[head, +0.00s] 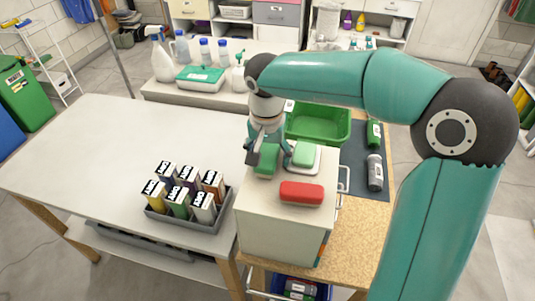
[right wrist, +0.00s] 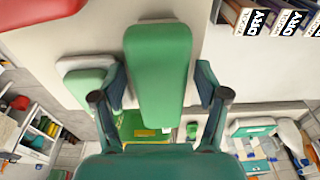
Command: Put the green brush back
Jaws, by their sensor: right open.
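A green brush (head: 267,160), a rounded block, sits near the far left part of the cream cabinet's top (head: 262,212). My right gripper (head: 268,148) is above it with its fingers to either side. In the right wrist view the green brush (right wrist: 158,75) lies between the open fingers of my gripper (right wrist: 161,85), with gaps on both sides. A second green block on a pale base (head: 306,154) sits just to its right; it also shows in the right wrist view (right wrist: 88,82). A red brush (head: 301,192) lies nearer the front. My left gripper is not in view.
A green bin (head: 318,124) is behind the cabinet. Bottles (head: 375,172) lie on a dark mat at right. The white table's left part is clear.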

